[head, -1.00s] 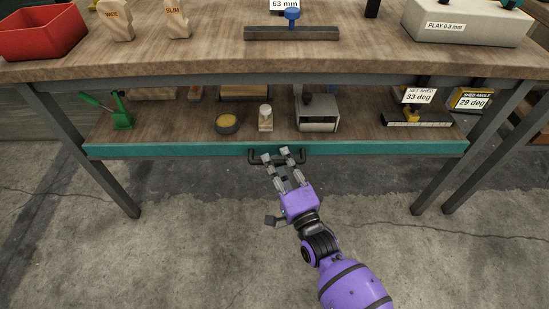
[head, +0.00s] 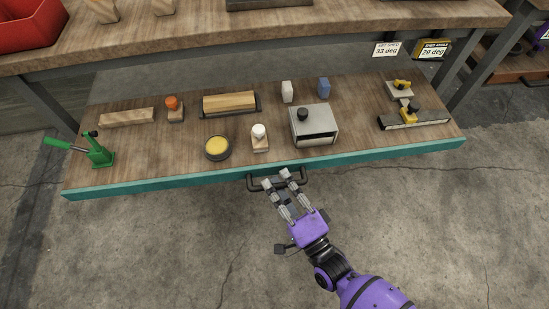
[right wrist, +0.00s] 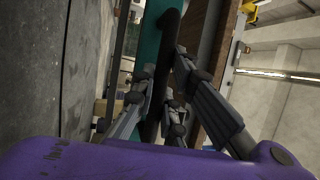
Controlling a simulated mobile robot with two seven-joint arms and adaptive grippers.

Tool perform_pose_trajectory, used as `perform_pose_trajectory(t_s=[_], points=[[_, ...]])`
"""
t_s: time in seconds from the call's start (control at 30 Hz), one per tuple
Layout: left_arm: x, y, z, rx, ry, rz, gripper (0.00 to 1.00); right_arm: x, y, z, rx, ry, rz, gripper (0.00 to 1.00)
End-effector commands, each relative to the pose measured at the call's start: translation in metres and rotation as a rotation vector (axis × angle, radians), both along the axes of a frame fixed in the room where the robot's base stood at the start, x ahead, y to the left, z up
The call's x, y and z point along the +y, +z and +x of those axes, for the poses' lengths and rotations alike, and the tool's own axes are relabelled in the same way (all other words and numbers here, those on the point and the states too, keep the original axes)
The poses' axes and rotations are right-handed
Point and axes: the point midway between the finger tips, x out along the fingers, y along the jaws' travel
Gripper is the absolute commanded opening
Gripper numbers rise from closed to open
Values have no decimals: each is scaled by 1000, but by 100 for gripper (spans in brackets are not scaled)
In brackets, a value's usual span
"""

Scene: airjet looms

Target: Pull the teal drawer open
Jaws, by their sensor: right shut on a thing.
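The teal drawer (head: 200,178) stands out from under the wooden bench top, so its wooden inside and the things on it show in the head view. Its teal front edge also shows in the right wrist view (right wrist: 148,50). A dark bar handle (head: 258,185) is fixed at the middle of the front; it also shows in the right wrist view (right wrist: 168,40). My right gripper (head: 279,179) is shut on the handle, its fingers on both sides of the bar. My left gripper is not in view.
In the drawer are a green lever clamp (head: 98,153), a yellow round tin (head: 217,148), a grey box with a black knob (head: 314,125) and several small blocks and gauges. The bench top (head: 240,30) overhangs the back. The concrete floor (head: 150,250) in front is clear.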

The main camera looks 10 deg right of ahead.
Motion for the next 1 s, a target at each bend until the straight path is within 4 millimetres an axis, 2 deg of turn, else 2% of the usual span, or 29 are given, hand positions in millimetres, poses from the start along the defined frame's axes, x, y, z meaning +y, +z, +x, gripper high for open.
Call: perform_pose_trajectory(t_s=[0.03,0.1,0.3,0.5,0.7,0.73,0.87,1.0], points=[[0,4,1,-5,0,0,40,-1,0,-13,1,1,-7,0],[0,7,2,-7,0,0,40,-1,0,-27,2,0,-8,0],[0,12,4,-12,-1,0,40,-1,-1,-55,0,0,-8,0],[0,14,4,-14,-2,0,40,-1,-1,-68,0,0,-8,0],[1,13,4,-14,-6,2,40,-1,-2,-69,0,0,-8,0],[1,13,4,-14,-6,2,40,-1,-2,-69,0,0,-8,14],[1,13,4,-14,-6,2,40,-1,-1,-68,0,-1,-5,31],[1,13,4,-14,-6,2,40,-1,-1,-68,-1,-1,-4,31]])
